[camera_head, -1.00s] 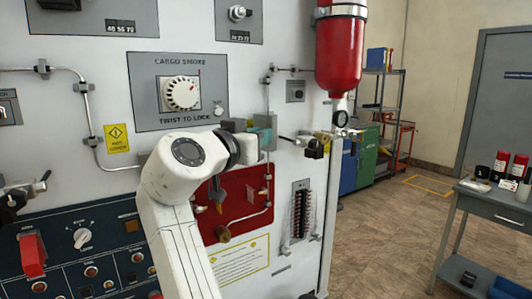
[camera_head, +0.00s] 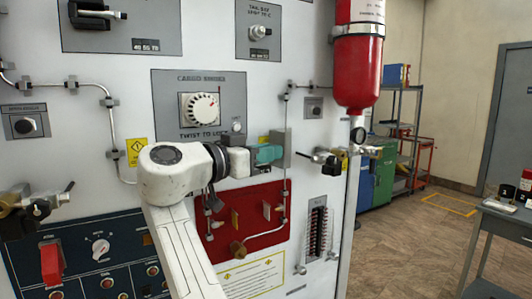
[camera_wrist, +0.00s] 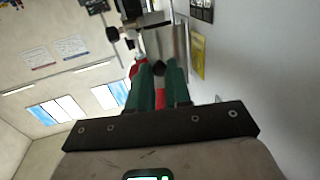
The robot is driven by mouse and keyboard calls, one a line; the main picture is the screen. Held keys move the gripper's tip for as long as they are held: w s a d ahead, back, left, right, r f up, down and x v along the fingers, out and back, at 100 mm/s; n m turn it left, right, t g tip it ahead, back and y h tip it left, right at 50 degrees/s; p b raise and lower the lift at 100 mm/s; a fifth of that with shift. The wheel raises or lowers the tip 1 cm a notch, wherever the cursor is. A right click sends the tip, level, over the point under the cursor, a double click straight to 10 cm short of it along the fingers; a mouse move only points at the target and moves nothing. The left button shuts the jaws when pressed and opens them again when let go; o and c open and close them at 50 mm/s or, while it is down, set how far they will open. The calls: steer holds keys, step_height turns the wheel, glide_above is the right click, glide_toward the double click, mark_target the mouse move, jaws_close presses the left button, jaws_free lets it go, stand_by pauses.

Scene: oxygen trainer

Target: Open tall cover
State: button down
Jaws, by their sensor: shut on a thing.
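A grey metal cover (camera_head: 280,142) stands out from the white wall panel, right of the cargo smoke dial and above a red plate (camera_head: 262,240). It is narrow and bare metal in the wrist view (camera_wrist: 166,42). My gripper (camera_head: 268,154) has teal fingers and is at this cover, shut on its near end. In the wrist view the green fingers (camera_wrist: 159,82) are close together, with a small dark round part and a red part between them. The exact contact is partly hidden by the fingers.
A thin pipe (camera_head: 288,130) runs close to the cover. A red bottle (camera_head: 360,60) hangs at the panel's right edge, with a valve (camera_head: 328,158) below. The dial (camera_head: 199,108) is left of my gripper. A grey table (camera_head: 505,222) stands far right; the floor between is clear.

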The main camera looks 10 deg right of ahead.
steer(key=shift+f, duration=0.1)
steer(key=c, duration=1.4)
jaws_free()
steer(key=shift+w+d, duration=0.1)
steer(key=shift+o, duration=0.2)
steer(key=b+v, duration=0.1)
steer(key=v, duration=1)
steer(key=shift+o, duration=0.3)
